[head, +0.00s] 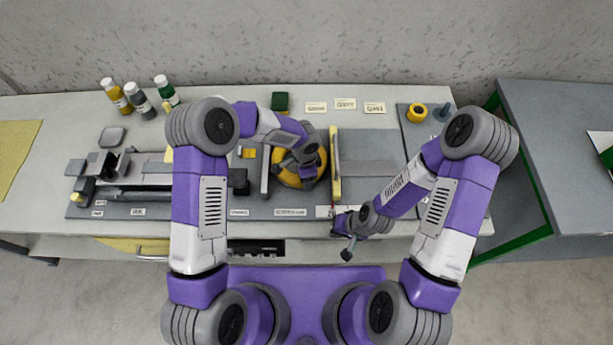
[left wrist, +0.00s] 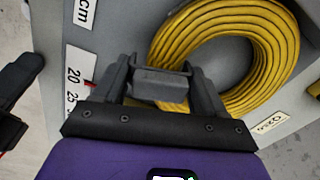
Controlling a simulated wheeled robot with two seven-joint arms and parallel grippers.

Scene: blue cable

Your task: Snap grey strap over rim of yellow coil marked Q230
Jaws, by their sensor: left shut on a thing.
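The yellow coil (head: 284,178) lies on the grey bench board in the head view, partly hidden under my left gripper (head: 304,172). In the left wrist view the yellow coil (left wrist: 226,22) fills the upper right, with a Q230 tag (left wrist: 271,122) beside it. My left gripper (left wrist: 163,88) is shut on the grey strap (left wrist: 160,86), a short bracket-shaped piece between its fingers. The strap overlaps the coil's near edge in this view; I cannot tell whether they touch. My right gripper (head: 348,248) is low by the bench's front edge, its opening unclear.
A yellow upright bar (head: 335,165) stands just right of the coil. A grey fixture (head: 140,190) lies left. Several bottles (head: 139,98), a green block (head: 280,101) and tags (head: 345,104) are at the back. A yellow ring (head: 417,112) is at right. A ruler strip (left wrist: 76,75) lies near the coil.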

